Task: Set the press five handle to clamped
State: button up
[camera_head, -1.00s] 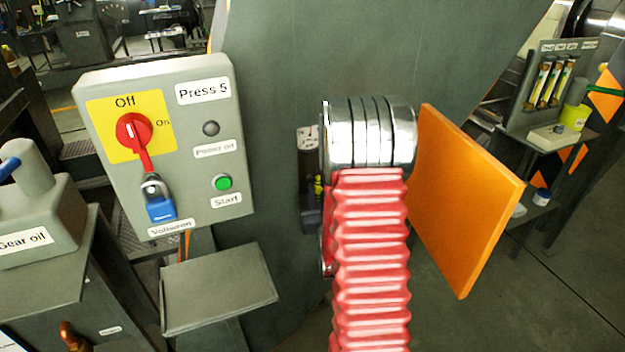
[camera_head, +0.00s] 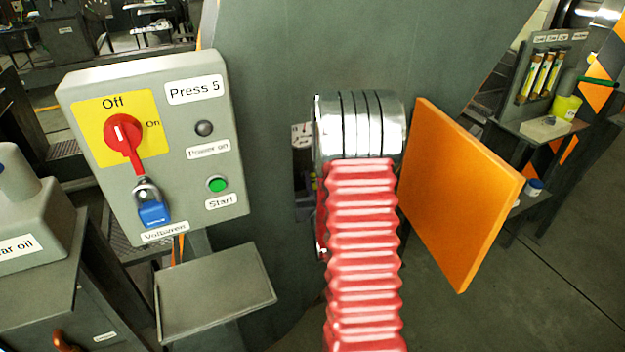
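The press 5 control box (camera_head: 185,128) stands at the left with its label readable. Its red rotary switch (camera_head: 122,132) sits on a yellow plate marked Off and On, its white mark toward Off. A red strip runs down from it to a blue padlock (camera_head: 152,212). The large dark grey body (camera_head: 265,60) behind is probably the press. No handle with a clamp marking can be made out. A dark fitting (camera_head: 303,180) on the grey body is mostly hidden behind a silver ringed cylinder (camera_head: 360,125).
A red ribbed sleeve (camera_head: 362,260) rises to the silver cylinder, with an orange plate (camera_head: 455,195) at its right. A grey ledge (camera_head: 215,290) sits below the box. A gear oil container (camera_head: 30,210) is at the left. Open floor lies at the lower right.

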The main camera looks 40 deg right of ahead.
grip_shut()
jog(key=shift+d+m, duration=0.1)
jog(key=shift+m, duration=0.2)
jog(key=shift+s+d+m+g, duration=0.1)
jog(key=shift+d+m+g, duration=0.05)
jog(key=shift+m, duration=0.4)
jog(key=shift+d+m+g, duration=0.1)
jog(key=shift+m+g, duration=0.05)
jog(key=shift+m, duration=0.4)
jog(key=m, duration=0.1)
jog(key=d+m+y, duration=0.1)
jog(key=m, duration=0.1)
jog(key=m+y, duration=0.1)
jog(key=m, duration=0.1)
jog(key=shift+s+d+f+g, duration=0.15)
jog(key=shift+s+f+g, duration=0.05)
jog(key=shift+f+g, duration=0.2)
jog(key=m, duration=0.2)
jog(key=m+y, duration=0.1)
jog(key=shift+s+d+f+m, duration=0.15)
jog(key=shift+d+f+m, duration=0.15)
jog(key=shift+f, duration=0.1)
jog(key=m+y, duration=0.1)
jog(key=m, duration=0.1)
jog(key=f+m, duration=0.1)
jog(key=shift+d+f+m+y, duration=0.1)
jog(key=shift+m+y, duration=0.3)
